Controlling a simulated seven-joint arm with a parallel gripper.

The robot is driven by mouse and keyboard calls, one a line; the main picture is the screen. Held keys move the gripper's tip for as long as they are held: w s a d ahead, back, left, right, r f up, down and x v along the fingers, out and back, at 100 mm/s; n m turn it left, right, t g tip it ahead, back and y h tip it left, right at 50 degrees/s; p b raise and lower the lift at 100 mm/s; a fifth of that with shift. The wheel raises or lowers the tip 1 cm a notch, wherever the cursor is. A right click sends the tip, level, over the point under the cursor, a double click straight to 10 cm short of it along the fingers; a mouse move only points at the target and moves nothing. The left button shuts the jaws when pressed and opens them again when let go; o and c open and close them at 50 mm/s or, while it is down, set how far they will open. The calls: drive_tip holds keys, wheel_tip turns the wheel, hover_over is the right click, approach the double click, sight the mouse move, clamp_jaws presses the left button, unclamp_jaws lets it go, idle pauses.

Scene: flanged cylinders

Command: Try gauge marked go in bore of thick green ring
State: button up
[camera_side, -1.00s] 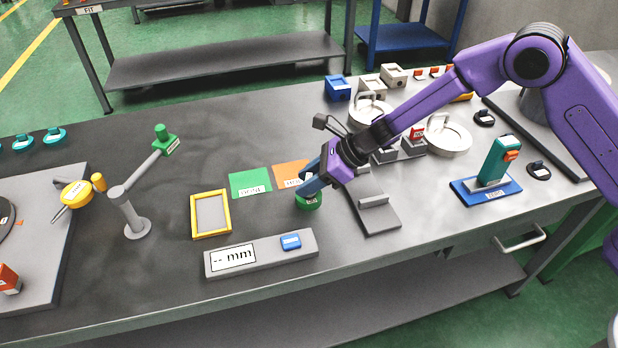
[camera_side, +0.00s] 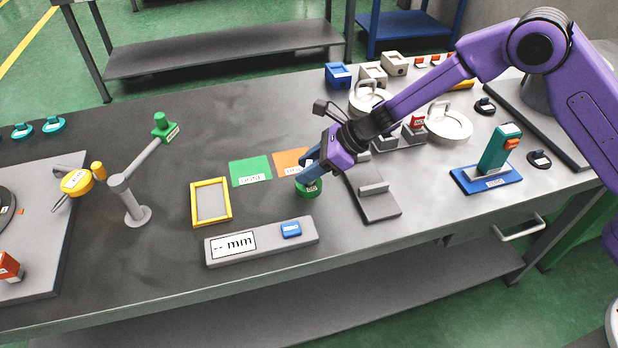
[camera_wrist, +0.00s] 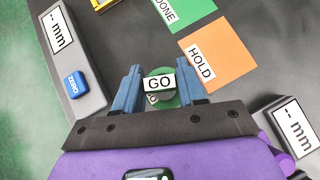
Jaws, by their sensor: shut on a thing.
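The gauge marked GO (camera_wrist: 159,83) is between the blue fingers of my gripper (camera_wrist: 160,88) in the wrist view, with its label facing the camera. The thick green ring (camera_wrist: 171,102) lies under the gauge on the table. In the side view the ring (camera_side: 309,192) stands in front of the orange mat, right below my gripper (camera_side: 310,172). My gripper is shut on the gauge. The fingers hide most of the gauge in the side view. I cannot tell how far the gauge sits in the bore.
A green DONE mat (camera_side: 249,172) and an orange HOLD mat (camera_side: 290,160) lie behind the ring. A grey "mm" readout bar (camera_side: 262,242) with a blue ZERO button is in front. A yellow-framed tray (camera_side: 211,214) is at left, and a grey slide base (camera_side: 376,207) is close at right.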

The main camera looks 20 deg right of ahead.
drive_tip(key=shift+r, duration=3.3)
drive_tip(key=shift+r, duration=0.1)
